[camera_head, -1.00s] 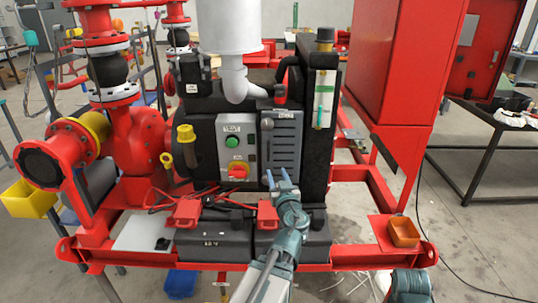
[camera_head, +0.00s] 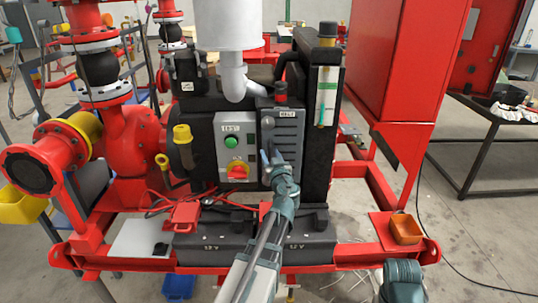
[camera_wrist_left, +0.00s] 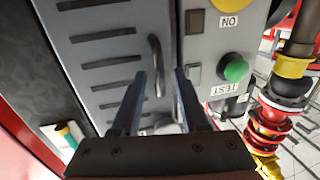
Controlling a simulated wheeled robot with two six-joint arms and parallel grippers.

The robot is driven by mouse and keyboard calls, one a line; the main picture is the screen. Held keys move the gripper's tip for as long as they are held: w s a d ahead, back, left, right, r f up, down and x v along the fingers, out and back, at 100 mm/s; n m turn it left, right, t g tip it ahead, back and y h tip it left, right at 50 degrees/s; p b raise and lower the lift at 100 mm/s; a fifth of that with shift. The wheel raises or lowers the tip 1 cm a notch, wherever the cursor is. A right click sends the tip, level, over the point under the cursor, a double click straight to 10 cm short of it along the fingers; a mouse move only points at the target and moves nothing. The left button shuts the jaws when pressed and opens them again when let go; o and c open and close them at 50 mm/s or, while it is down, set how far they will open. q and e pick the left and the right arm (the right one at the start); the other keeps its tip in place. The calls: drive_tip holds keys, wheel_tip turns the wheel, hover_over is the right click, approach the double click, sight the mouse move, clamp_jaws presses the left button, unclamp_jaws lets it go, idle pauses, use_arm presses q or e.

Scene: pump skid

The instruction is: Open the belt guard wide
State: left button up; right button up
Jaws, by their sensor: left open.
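The belt guard (camera_head: 288,136) is a grey slotted panel on the front of the black engine housing, right of the control panel, and looks shut. Its dark upright handle (camera_wrist_left: 155,62) is on the edge nearest the control panel. My left gripper (camera_head: 271,156) is in front of the guard's left part and partly hides it. In the left wrist view the gripper (camera_wrist_left: 160,73) is open, with the handle showing between its two fingers. I cannot tell whether the fingers touch anything. My right gripper is out of view.
The control panel (camera_head: 236,147) with a green button and a red-yellow switch is just left of the guard. Black batteries (camera_head: 215,240) and red clamps (camera_head: 185,215) lie below. A tall red cabinet (camera_head: 405,60) stands to the right.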

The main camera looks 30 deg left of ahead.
use_arm(q)
drive_tip(key=shift+c, duration=0.3)
clamp_jaws()
idle(1.1)
